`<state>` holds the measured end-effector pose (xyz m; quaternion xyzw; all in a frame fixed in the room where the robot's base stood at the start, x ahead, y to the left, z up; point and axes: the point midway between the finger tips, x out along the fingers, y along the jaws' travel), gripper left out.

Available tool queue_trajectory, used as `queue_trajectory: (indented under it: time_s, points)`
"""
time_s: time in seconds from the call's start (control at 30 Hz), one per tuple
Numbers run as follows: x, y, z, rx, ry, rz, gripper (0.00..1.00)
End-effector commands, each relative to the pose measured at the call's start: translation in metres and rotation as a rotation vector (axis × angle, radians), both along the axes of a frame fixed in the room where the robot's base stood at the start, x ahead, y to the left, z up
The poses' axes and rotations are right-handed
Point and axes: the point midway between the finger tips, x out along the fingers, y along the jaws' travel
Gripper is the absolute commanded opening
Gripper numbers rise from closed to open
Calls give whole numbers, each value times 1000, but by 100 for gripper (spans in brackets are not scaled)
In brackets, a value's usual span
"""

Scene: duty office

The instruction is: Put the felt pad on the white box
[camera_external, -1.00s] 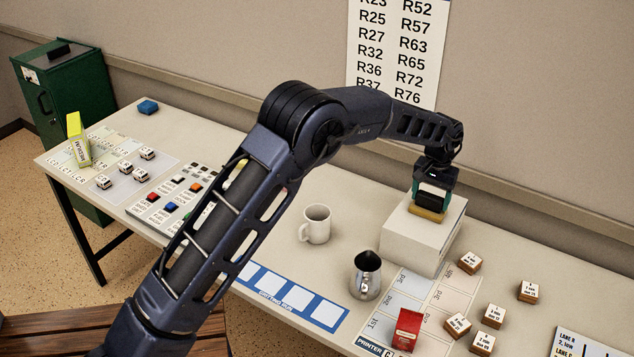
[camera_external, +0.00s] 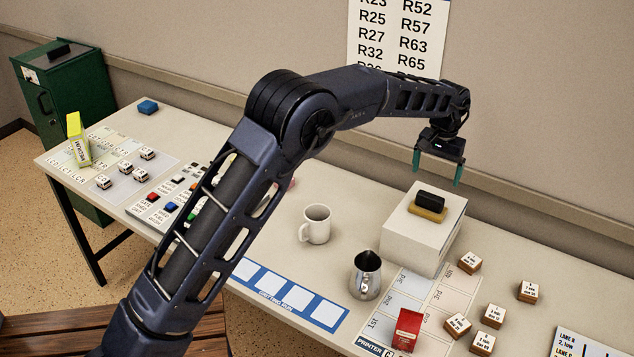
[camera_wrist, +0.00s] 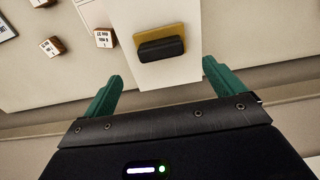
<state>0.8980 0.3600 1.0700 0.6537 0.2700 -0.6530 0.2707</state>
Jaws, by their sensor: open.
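The white box (camera_external: 418,237) stands on the table near the wall. The felt pad (camera_external: 429,207), a tan-yellow base with a black block on top, lies on the box's top face. In the wrist view the pad (camera_wrist: 160,46) rests on the white box (camera_wrist: 139,16), near the edge towards the gripper. My gripper (camera_external: 438,177) is open and empty, raised above the pad and apart from it. Its two green fingers also show in the wrist view (camera_wrist: 163,80), with nothing between them.
A white mug (camera_external: 316,224) and a metal pitcher (camera_external: 366,275) stand left of the box. A red packet (camera_external: 407,329) and several wooden label blocks (camera_external: 493,315) are in front and to the right. A blue item (camera_external: 148,107) lies far left.

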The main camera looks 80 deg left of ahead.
Motion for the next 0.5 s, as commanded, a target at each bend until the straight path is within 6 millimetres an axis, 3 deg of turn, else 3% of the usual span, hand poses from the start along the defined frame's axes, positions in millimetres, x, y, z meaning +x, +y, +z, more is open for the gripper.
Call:
queue_trajectory:
  time_s: [0.2,0.5]
  points:
    - [0,0,26,1,1,0,94]
    - [0,0,33,1,1,0,94]
